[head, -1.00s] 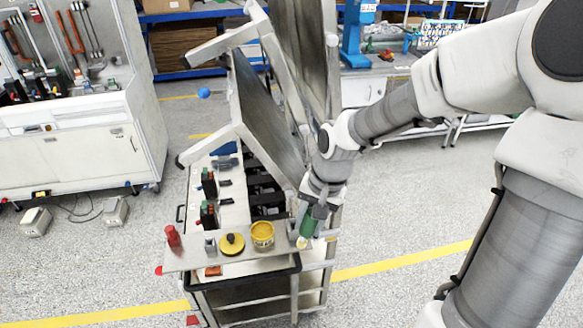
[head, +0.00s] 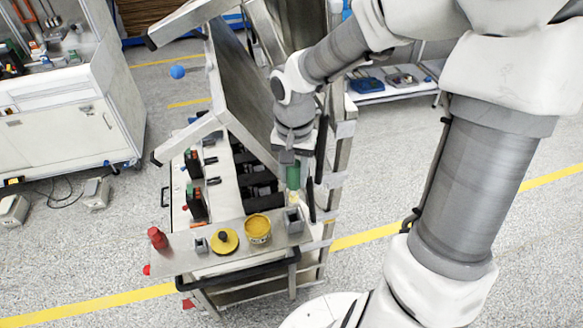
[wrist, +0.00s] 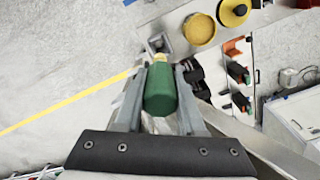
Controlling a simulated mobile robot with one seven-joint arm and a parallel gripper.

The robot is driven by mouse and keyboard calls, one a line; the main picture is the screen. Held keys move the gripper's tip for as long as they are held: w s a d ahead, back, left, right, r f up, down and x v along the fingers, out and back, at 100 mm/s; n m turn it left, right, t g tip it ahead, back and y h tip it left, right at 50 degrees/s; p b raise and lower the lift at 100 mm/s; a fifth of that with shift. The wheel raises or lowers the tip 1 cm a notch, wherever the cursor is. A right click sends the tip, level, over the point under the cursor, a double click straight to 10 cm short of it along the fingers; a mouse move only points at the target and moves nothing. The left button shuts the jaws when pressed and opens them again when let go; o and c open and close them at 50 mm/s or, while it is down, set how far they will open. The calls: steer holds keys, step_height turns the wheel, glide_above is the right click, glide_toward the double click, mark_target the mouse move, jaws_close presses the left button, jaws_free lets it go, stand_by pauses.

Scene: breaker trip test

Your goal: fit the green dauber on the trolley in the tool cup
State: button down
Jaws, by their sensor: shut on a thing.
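The green dauber (head: 293,178) is in my gripper (head: 294,170). It hangs nearly upright, its pale yellow tip down. In the wrist view, the dauber (wrist: 160,90) lies between the two grey fingers of my gripper (wrist: 160,72). A small square grey cup (head: 294,220) stands at the right end of the trolley's front shelf (head: 180,258), just below the tip. The cup also shows in the wrist view (wrist: 163,42), right beyond the tip. I cannot tell whether the tip is above the cup's mouth or just inside it.
Left of the cup stand a yellow tin (head: 257,228), a yellow disc with a black knob (head: 224,241), another small grey holder (head: 200,246) and a red object (head: 157,238). Trolley frame bars rise behind my gripper. Black-and-green devices (head: 195,203) stand on the panel behind the shelf.

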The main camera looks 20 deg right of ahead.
mark_target(294, 194)
steer(key=shift+r, duration=0.1)
stand_by(0.3)
step_height(294, 194, down, 6)
steer(key=b, duration=0.5)
steer(key=shift+f+b, duration=3.05)
steer(key=shift+b, duration=0.05)
stand_by(1.4)
steer(key=shift+c, duration=2.1)
jaws_free()
step_height(294, 194, up, 18)
steer(key=shift+f+p, duration=0.2)
steer(key=shift+p, duration=0.85)
steer(key=shift+s, duration=0.1)
